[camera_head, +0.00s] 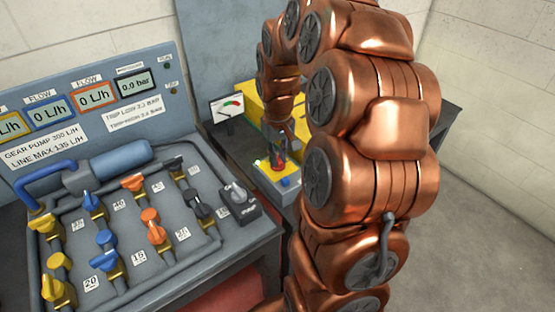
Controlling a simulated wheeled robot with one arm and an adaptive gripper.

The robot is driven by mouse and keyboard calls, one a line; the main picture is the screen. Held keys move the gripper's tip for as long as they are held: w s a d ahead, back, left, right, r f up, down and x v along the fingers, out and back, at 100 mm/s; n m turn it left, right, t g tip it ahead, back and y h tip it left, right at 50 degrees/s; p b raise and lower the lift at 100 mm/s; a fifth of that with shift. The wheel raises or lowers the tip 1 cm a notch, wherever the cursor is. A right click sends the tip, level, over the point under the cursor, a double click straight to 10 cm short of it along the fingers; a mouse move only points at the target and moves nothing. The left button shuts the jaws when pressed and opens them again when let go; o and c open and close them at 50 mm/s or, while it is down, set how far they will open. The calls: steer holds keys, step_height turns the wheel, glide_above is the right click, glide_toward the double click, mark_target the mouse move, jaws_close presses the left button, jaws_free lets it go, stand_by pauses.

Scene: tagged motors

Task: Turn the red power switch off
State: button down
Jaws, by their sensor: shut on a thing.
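The red power switch (279,165) is a small red piece on the yellow top of a grey control box (280,193), right of the valve panel. My gripper (279,154) reaches down over it from behind my copper-coloured arm. Its fingers are shut on the red switch, which they partly cover. The switch's exact angle is too small to tell.
A blue button is on the control box front. A gauge (228,106) stands behind it to the left. The grey panel (155,265) at left holds pipes, several coloured valves and flow displays. Yellow equipment (255,97) stands behind. Bare floor (480,230) lies at right.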

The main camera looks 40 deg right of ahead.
steer(key=shift+n+b, duration=0.35)
steer(key=shift+n, duration=0.75)
steer(key=c, duration=1.2)
jaws_free()
steer(key=shift+o, duration=0.2)
step_height(320, 180, up, 12)
steer(key=shift+a, duration=0.1)
